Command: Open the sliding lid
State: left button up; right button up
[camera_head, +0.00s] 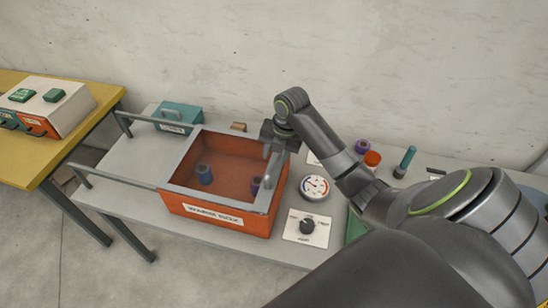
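An orange box (190,208) with a grey rim and a white label stands on the grey table. A grey handle-like bar (268,170) is at the box's right side. Two grey rails (122,182) run left from the box. My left gripper is not in view.
A teal box (180,117) stands behind the orange box. A yellow table (60,150) with a switch box (50,105) is at the left. My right arm covers much of the right side.

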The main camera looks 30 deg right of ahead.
jog(key=shift+w+a+f, duration=0.1)
jog(key=shift+w+f, duration=0.15)
jog(key=shift+f, duration=1)
jog(key=shift+c, duration=0.7)
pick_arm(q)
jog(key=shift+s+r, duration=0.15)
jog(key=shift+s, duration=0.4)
pick_arm(e)
grip_shut()
